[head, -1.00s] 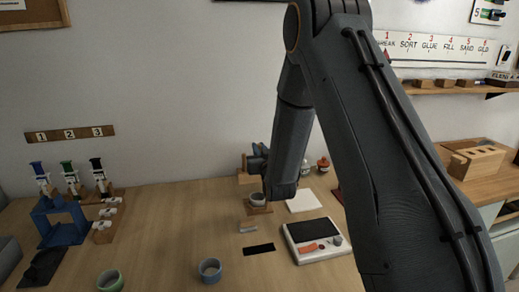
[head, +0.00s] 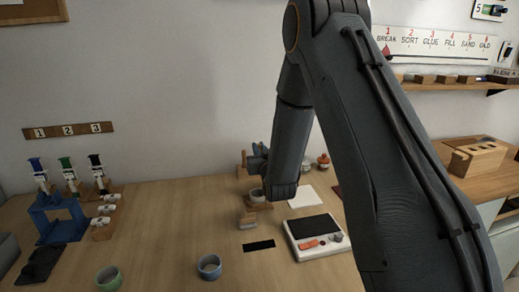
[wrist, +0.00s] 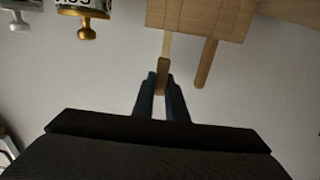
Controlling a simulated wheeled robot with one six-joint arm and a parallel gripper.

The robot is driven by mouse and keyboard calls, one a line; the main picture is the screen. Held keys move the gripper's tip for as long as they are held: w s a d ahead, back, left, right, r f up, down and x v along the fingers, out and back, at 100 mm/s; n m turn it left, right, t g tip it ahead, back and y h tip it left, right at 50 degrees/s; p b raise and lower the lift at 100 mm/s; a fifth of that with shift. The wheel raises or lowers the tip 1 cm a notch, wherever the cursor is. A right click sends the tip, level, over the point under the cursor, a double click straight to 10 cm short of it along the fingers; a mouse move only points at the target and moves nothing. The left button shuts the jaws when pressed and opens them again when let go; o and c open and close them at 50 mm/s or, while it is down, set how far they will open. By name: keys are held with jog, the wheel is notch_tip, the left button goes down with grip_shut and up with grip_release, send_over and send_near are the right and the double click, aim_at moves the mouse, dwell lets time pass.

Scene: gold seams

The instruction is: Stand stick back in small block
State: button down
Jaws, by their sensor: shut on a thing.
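In the wrist view, which looks upside down, my gripper (wrist: 161,82) is shut on a wooden stick (wrist: 162,68). The stick's paler, thinner end (wrist: 167,43) points at a light wooden block (wrist: 200,18) and meets its edge in the picture. I cannot tell whether it is in a hole. A second, darker stick (wrist: 206,64) stands in the block beside the held one. In the head view, my gripper (head: 257,160) is small and dark at the back of the bench, and the block (head: 247,178) shows just below it, partly hidden by my arm.
A grey bowl (head: 257,195) sits on a wooden stand close in front of the block. A white device (head: 317,238), a blue ring-shaped cup (head: 209,266) and a green one (head: 109,279) lie nearer.

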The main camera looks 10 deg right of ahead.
jog(key=shift+f, duration=0.25)
dwell(0.5)
jog(key=c, duration=1.7)
grip_release()
jog(key=shift+s+p, duration=0.45)
jog(key=shift+s, duration=2.05)
jog(key=shift+r, duration=0.1)
notch_tip(320, 180, up, 10)
jog(key=shift+f+b, duration=0.1)
jog(key=shift+b, duration=0.35)
